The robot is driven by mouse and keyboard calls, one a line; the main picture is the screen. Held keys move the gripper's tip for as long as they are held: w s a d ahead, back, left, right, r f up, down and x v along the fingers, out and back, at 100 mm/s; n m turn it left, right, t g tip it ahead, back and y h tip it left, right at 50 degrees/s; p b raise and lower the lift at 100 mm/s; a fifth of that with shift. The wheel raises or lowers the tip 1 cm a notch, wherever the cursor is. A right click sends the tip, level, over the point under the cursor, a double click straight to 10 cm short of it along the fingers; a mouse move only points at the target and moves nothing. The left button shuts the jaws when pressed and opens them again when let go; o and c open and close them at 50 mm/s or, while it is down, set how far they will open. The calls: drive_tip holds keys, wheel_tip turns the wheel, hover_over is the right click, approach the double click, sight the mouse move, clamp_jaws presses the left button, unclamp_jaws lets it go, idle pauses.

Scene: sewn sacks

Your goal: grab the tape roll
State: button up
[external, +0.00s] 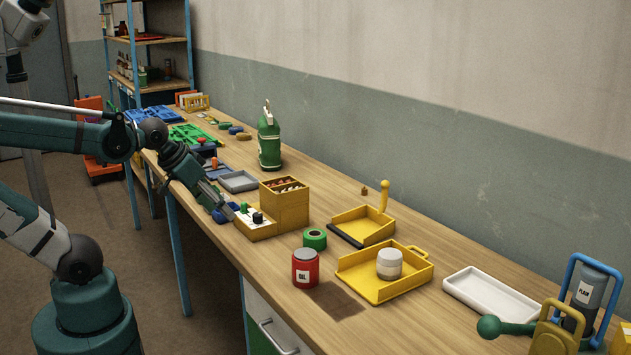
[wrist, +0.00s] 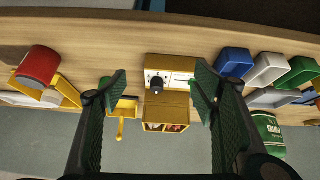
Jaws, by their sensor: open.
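The tape roll (external: 314,238) is a green ring with a dark hole. It lies on the wooden bench between the yellow box unit and the red can in the external view. In the wrist view, what looks like its green edge (wrist: 104,83) shows beside my left finger, which hides part of it. My gripper (external: 229,212) is open and empty, at the front edge of the bench by the yellow box unit, left of the roll and apart from it. In the wrist view my two spread fingers (wrist: 160,85) frame the yellow box unit.
The yellow box unit (external: 285,208) has a low front tray with a black knob. A red can (external: 305,268), a yellow dustpan (external: 362,229) and a yellow tray (external: 366,289) with a white-grey jar (external: 389,263) stand around the roll. A green bottle (external: 269,143) stands farther back.

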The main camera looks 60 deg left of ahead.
drive_tip(key=w+d+r+n+g+p, duration=0.25)
drive_tip(key=w+r+n+p, duration=0.2)
drive_tip(key=w, duration=0.25)
drive_tip(key=n+g+p, duration=0.4)
drive_tip(key=n+p, duration=0.6)
drive_tip(key=p, duration=0.5)
hover_over(315, 233)
drive_tip(key=shift+m, duration=0.25)
drive_tip(key=f, duration=0.2)
drive_tip(key=a+f, duration=0.1)
drive_tip(key=f, duration=0.1)
drive_tip(key=shift+s+f, duration=0.1)
drive_tip(key=shift+s, duration=0.2)
drive_tip(key=shift+w+d+f+n+p, duration=0.35)
drive_tip(key=shift+d+f+n+p, duration=0.2)
drive_tip(key=shift+f, duration=0.25)
drive_tip(key=shift+f, duration=1.3)
drive_tip(key=shift+f, duration=0.15)
drive_tip(key=shift+s+f, duration=0.1)
drive_tip(key=shift+f, duration=2.35)
drive_tip(key=shift+c, duration=0.2)
